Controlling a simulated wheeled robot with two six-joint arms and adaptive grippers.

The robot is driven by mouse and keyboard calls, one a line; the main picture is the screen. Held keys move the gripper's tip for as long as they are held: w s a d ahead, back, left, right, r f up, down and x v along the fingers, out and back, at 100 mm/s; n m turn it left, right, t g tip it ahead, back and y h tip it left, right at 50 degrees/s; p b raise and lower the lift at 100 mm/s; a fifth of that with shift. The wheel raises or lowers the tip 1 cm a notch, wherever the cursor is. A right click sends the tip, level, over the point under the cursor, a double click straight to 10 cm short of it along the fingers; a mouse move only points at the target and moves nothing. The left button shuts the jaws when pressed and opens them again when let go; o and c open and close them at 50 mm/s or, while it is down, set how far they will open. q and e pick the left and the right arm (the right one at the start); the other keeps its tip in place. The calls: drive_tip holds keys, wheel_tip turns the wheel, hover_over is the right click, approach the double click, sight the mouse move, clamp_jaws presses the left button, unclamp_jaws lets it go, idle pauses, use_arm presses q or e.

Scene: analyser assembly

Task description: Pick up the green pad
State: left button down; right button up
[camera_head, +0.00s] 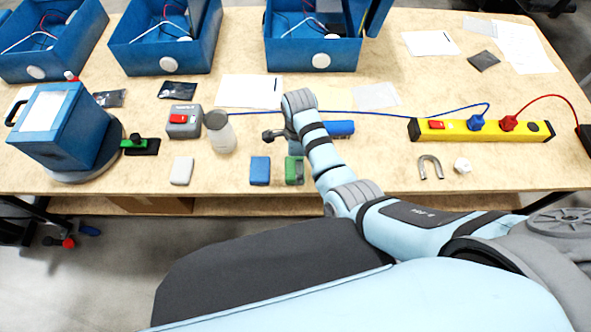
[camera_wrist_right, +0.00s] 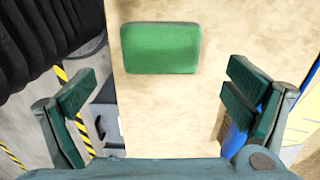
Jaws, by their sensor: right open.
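In the right wrist view the pad (camera_wrist_right: 160,48) is a plain green rounded rectangle lying flat on the wooden table. My right gripper (camera_wrist_right: 160,100) is open and empty, its two dark green fingers spread wide on either side. The pad appears ahead of and between the fingers, apart from both. In the head view the right gripper is largely hidden by the wrist. My left gripper is not in view.
A blue pad (camera_head: 260,170) lies just left of the green pad, a white pad (camera_head: 181,170) further left. A blue cylinder (camera_head: 340,128) is close to my right wrist. A clear jar (camera_head: 219,132), grey switch box (camera_head: 184,121) and yellow power strip (camera_head: 480,130) stand nearby.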

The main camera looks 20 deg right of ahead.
wheel_tip(320, 180, down, 4)
drive_tip(key=shift+a+r+b, duration=0.15)
drive_tip(key=shift+b, duration=0.35)
drive_tip(key=shift+c, duration=0.4)
drive_tip(key=c, duration=0.9)
drive_tip(key=shift+r, duration=0.1)
drive_tip(key=shift+c, duration=0.2)
wheel_tip(320, 180, up, 10)
drive_tip(key=p, duration=0.3)
